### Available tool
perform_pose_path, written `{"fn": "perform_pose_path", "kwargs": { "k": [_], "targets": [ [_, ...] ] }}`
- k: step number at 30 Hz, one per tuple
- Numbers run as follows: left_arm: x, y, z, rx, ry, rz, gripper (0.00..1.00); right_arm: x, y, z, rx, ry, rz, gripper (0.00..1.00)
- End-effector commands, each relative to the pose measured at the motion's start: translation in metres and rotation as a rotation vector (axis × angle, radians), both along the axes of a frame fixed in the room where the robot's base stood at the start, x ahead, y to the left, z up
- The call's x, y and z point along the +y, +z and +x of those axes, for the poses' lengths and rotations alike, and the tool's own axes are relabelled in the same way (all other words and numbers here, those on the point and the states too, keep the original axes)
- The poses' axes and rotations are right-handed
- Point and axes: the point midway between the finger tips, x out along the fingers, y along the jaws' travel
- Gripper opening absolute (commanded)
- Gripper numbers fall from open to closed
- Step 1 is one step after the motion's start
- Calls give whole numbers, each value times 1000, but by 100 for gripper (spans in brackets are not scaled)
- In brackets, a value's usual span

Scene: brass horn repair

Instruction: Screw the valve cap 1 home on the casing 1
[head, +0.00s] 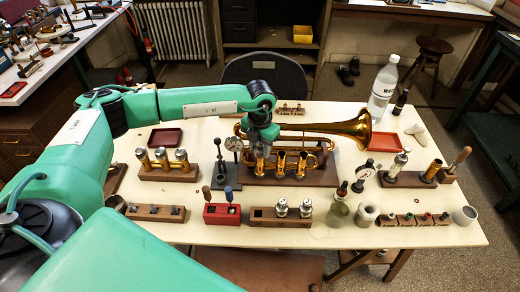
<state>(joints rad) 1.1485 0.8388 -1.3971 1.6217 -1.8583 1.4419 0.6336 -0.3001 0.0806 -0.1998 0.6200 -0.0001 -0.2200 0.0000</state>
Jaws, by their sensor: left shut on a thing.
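A brass horn (322,128) lies on a dark wooden stand (315,178) in the middle of the table, its bell to the right. Its brass valve casings stand in a row below the tubing, and the leftmost casing (260,168) is under my left gripper. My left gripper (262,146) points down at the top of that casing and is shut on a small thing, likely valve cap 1. The fingers hide the cap, so its seat and tilt cannot be told. My right gripper is not in view.
A block with several valves (168,170) stands farther left. In front are a red tool block (222,214) and a wooden tray (265,218). A bottle (383,88) stands at the back right.

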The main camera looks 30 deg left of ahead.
Motion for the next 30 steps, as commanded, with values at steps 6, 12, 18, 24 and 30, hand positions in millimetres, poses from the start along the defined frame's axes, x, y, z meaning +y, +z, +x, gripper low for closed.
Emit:
{"fn": "perform_pose_path", "kwargs": {
  "k": [6,12,18,24,30],
  "targets": [
    [0,0,0,-1,-140,1,10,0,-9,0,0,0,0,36],
    [0,1,0,0,-154,1,10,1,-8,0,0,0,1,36],
    [0,0,0,-1,-173,0,10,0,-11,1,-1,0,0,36],
    [0,-2,1,-2,-331,0,10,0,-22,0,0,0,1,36],
    [0,1,0,-1,-466,1,45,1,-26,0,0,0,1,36]
  ]
}}
